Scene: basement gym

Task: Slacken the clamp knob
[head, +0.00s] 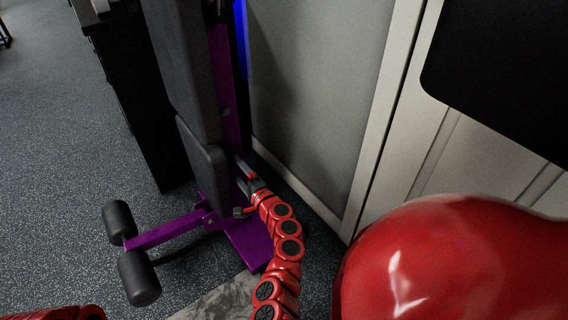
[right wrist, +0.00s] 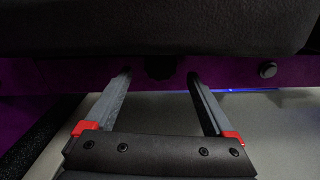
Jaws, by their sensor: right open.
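A dark clamp knob (right wrist: 160,66) sits on the purple beam (right wrist: 100,78) of the bench, just under a black pad (right wrist: 160,25). My right gripper (right wrist: 158,78) is open, with one finger to each side of the knob in the right wrist view. I cannot tell whether the fingertips touch it. In the head view my right gripper (head: 243,172) reaches in beside the purple frame, and the knob cannot be made out there. Only a bit of my left arm shows at the bottom left; its gripper is out of view.
The upright bench has black pads (head: 204,165) and foam rollers (head: 138,278) on a purple leg (head: 165,232). A black cabinet (head: 135,95) stands behind the bench. Open floor (head: 50,170) lies to the left.

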